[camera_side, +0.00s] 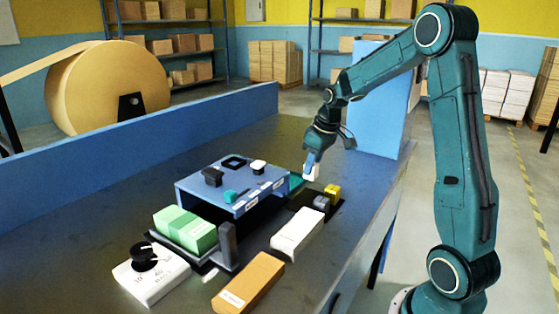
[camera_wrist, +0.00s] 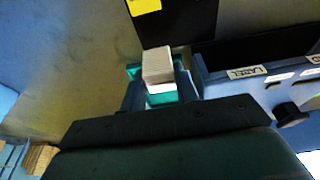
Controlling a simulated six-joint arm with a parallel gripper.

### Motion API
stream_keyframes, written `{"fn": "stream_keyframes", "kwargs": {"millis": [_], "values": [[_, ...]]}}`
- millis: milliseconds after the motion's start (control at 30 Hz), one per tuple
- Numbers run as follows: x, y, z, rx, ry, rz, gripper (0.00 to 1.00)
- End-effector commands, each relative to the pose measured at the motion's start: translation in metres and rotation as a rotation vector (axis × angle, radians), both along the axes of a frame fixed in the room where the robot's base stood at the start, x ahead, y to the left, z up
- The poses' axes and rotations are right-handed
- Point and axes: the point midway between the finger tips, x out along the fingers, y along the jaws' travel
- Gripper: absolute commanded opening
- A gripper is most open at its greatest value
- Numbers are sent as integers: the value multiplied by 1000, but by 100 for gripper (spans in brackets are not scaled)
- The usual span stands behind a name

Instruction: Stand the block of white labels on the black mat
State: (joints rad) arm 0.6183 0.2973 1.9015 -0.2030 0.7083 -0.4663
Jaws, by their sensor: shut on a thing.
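The block of white labels (camera_side: 310,173) is between the fingers of my gripper (camera_side: 313,162), which is shut on it. In the wrist view the block (camera_wrist: 157,66) stands out past the fingertips and looks pale grey on top and white lower down. The black mat (camera_side: 304,196) lies below and close by, at the right of the blue stand. A yellow block (camera_side: 333,191) and a grey block (camera_side: 321,203) are on it. In the wrist view the mat (camera_wrist: 180,25) is beyond the held block. The block appears above the table, near a teal tray (camera_side: 296,180).
A blue stand (camera_side: 225,186) with label tags and small pieces on top is left of the gripper. A long white box (camera_side: 298,233), a brown box (camera_side: 250,282), green blocks (camera_side: 185,230) and a white dial box (camera_side: 152,275) lie nearer. The table behind the stand is clear.

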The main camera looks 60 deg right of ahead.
Motion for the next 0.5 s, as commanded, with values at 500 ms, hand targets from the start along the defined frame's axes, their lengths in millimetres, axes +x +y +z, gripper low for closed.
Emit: {"fn": "stream_keyframes", "kwargs": {"millis": [500], "values": [[0,0,-34,1,1,1,8]]}}
